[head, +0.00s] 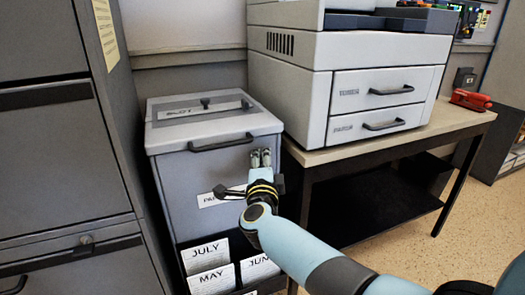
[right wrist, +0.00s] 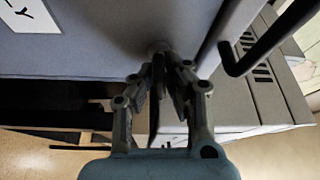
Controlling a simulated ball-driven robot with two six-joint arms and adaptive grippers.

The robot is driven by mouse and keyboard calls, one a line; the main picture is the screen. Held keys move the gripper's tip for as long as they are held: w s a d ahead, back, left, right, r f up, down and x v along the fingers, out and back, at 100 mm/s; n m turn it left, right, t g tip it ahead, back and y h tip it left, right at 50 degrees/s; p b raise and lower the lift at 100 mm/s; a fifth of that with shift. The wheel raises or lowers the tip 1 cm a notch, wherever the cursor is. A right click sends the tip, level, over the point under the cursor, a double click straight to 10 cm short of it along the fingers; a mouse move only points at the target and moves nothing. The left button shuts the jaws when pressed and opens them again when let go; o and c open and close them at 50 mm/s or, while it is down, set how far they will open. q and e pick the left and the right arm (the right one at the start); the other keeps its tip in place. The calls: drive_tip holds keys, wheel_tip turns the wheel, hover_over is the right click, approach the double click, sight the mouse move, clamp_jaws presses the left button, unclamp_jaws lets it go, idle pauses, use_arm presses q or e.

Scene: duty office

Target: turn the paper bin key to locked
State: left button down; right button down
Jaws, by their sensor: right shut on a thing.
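The paper bin (head: 175,170) is a grey box with a slot lid on top, a dark front handle and a partly covered white label. My right gripper (head: 261,158) is at the upper right of the bin's front face, below the handle. In the right wrist view, its fingers (right wrist: 163,68) are closed together at a small round grey lock (right wrist: 157,47) on that face. They are shut on the key, which is mostly hidden between them. I cannot tell which way the key points. My left gripper is not in view.
A grey printer (head: 300,90) stands on a table (head: 335,150) close to the right of the bin. A red stapler (head: 470,100) lies on that table. A tall grey cabinet (head: 60,150) stands close on the left. Month cards (head: 208,255) sit below the bin's front.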

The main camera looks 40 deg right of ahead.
drive_tip(key=shift+f+m+p, duration=0.1)
drive_tip(key=shift+m+p, duration=0.45)
drive_tip(key=shift+m, duration=0.25)
drive_tip(key=shift+s+f+g+y, duration=0.1)
drive_tip(key=shift+g+y, duration=0.2)
drive_tip(key=c, duration=1.4)
unclamp_jaws()
drive_tip(key=v, duration=0.7)
drive_tip(key=shift+s+a, duration=0.15)
